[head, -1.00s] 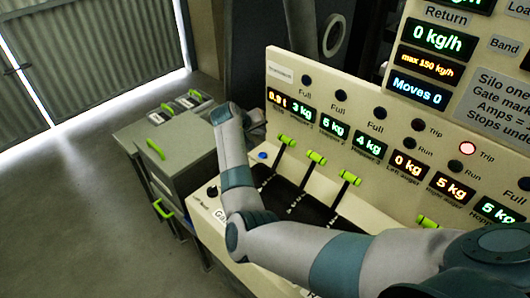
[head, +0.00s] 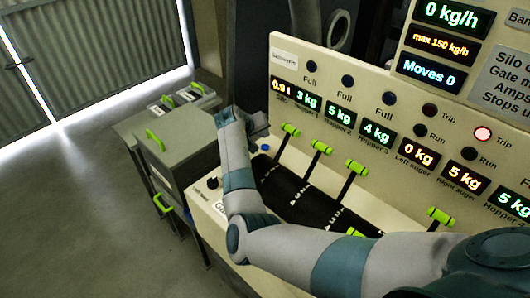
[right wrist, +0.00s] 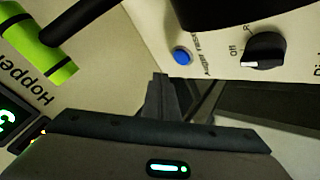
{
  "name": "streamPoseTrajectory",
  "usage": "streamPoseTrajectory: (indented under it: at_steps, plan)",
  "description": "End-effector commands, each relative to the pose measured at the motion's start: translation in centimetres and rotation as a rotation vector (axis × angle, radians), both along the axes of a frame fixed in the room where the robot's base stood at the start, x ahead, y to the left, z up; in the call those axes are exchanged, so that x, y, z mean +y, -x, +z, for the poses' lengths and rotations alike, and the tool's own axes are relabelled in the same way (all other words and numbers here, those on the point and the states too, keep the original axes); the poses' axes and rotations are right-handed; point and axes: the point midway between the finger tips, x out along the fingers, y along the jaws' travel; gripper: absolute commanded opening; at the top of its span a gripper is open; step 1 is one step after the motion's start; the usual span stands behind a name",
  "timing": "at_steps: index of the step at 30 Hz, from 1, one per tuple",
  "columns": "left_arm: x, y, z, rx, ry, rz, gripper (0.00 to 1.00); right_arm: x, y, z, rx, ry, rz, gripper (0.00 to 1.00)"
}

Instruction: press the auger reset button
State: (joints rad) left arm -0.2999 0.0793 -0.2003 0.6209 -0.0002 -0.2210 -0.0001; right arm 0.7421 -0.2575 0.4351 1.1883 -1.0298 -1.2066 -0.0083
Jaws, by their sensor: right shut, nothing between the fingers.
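The blue auger reset button (right wrist: 181,56) sits on the cream console with "Auger reset" lettered beside it in the right wrist view. In the head view it is a small blue spot (head: 265,147) just below my right gripper (head: 262,122). My right gripper also shows in the right wrist view (right wrist: 162,80), with dark fingers together and empty. Its tips appear close to the button, but I cannot tell the gap; the button's face is uncovered. A red trip lamp (head: 482,134) is lit on the upright panel. My left gripper is not in view.
A black rotary knob (right wrist: 265,50) marked "Off" is beside the button. Green-handled levers (head: 321,147) stand on the console to the right. A grey cabinet (head: 180,150) with green handles is at the left. The floor at far left is clear.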

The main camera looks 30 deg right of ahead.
Motion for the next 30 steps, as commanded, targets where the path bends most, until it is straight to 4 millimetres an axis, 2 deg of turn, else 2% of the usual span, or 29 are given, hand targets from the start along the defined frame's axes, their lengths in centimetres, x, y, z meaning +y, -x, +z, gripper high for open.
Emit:
streamPoseTrajectory:
  at_steps: [1,9,30]
  plan:
    - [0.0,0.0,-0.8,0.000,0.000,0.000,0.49,0.0,0.0,-1.0,0.000,0.000,0.000,0.00]
    - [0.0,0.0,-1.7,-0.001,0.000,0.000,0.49,0.0,0.0,-2.7,0.000,0.000,0.000,0.00]
    - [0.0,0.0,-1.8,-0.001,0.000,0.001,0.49,0.0,0.0,-2.9,-0.001,0.000,0.001,0.00]
